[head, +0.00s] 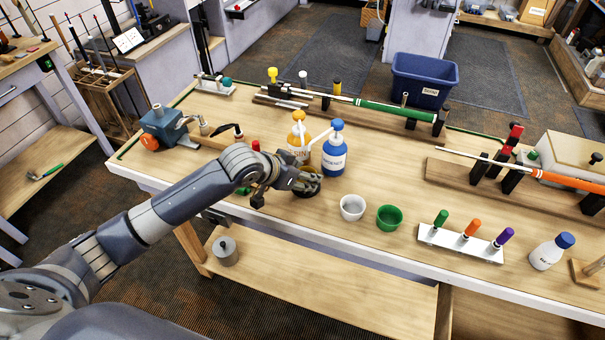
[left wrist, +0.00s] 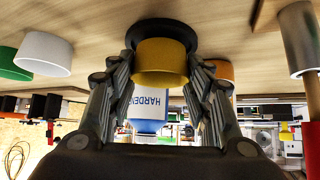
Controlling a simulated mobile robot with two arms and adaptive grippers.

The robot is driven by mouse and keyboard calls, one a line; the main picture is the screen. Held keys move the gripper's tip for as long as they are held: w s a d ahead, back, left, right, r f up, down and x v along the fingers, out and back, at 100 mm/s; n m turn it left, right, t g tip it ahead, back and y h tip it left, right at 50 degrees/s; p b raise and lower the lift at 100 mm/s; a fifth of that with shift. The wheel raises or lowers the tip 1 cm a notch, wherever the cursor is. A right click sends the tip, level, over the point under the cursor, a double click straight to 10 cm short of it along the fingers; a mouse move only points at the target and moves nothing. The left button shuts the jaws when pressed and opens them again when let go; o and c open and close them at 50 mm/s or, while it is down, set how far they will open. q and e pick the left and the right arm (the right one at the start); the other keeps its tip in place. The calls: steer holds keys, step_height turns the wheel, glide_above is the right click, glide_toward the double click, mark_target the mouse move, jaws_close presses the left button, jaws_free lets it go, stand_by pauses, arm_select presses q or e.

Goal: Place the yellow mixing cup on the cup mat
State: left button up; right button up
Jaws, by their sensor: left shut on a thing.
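The yellow mixing cup (left wrist: 160,64) is held between the two fingers of my left gripper (left wrist: 161,75) in the left wrist view. The dark round cup mat (left wrist: 190,30) lies at the cup's base. I cannot tell whether the cup touches the mat or hovers just above it. Part of the mat (head: 309,194) shows below the fingers. My right gripper is not in view.
A white cup (head: 352,207) and a green cup (head: 390,217) stand right of the gripper. The blue-capped hardener bottle (head: 334,155) and the orange resin bottle (head: 299,140) stand close behind it. A white rack (head: 460,243) with coloured grips is farther right.

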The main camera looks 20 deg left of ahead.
arm_select(q)
steer(key=shift+f, duration=0.35)
steer(key=shift+f, duration=0.1)
steer(key=shift+f, duration=0.15)
steer(key=o, duration=0.9)
steer(key=shift+s, duration=0.1)
steer(key=shift+o, duration=0.2)
steer(key=shift+f, duration=0.1)
steer(key=shift+r, duration=0.35)
steer(key=b+v, duration=0.1)
steer(key=v, duration=1.1)
steer(key=shift+b, duration=0.3)
